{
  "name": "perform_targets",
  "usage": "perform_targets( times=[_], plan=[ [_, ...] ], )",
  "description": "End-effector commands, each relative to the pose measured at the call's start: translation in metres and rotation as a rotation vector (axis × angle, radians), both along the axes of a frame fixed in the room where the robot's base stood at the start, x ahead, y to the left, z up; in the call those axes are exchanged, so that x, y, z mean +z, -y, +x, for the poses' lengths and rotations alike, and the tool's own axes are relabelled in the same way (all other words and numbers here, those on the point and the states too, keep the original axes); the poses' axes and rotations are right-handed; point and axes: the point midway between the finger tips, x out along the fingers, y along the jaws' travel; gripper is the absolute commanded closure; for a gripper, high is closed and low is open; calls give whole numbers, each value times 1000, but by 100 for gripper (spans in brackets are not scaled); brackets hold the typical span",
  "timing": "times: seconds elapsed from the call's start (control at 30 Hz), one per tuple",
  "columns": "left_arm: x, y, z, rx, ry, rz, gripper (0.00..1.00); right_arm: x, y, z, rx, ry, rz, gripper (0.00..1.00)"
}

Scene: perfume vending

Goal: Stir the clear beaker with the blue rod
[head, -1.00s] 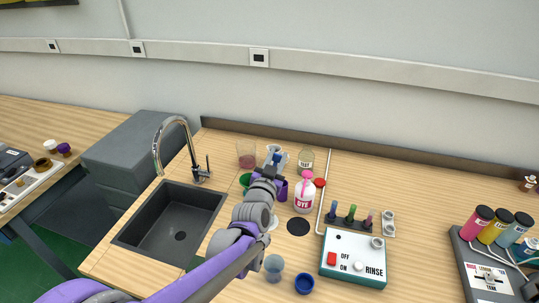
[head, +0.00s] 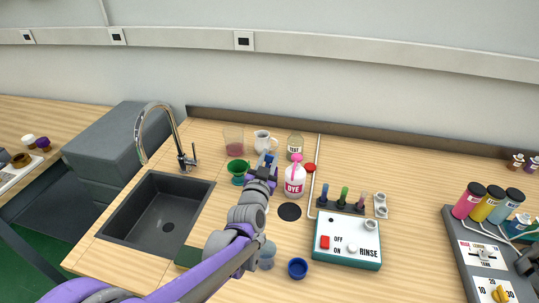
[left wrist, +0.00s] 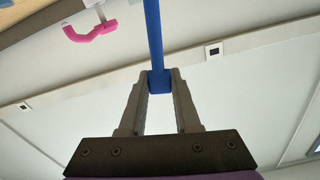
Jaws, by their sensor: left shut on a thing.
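My left gripper (head: 264,172) is shut on a blue rod (left wrist: 154,40). The rod stands out past the fingertips in the left wrist view; in the head view a short blue piece (head: 269,159) shows at the gripper. The gripper is left of the pink-topped DYE bottle (head: 294,180). A clear, bluish beaker (head: 267,256) stands on the counter near the front, partly behind my left arm. Another see-through beaker (head: 233,140) with pinkish contents stands at the back. I cannot tell whether the rod's far end touches anything.
A green funnel-like cup (head: 238,169) and a white mug (head: 263,141) stand near the gripper. A TEST jar (head: 295,145) is behind. A rack (head: 341,209), a RINSE box (head: 347,243) and a blue cup (head: 297,268) are to the right. The sink (head: 125,225) is left.

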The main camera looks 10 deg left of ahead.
Motion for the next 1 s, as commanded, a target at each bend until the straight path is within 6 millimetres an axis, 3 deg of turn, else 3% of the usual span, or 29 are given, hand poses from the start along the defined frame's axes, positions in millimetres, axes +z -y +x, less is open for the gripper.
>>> perform_targets(
  times=[0.6, 1.0],
  plan=[
    [-50, -10, 0, 0, -2, 0, 100, -23, 0, -7, 0, -14, 0, 0],
    [-61, -13, 0, 0, -1, 0, 100, -29, 0, -9, 0, -17, 0, 0]
  ],
)
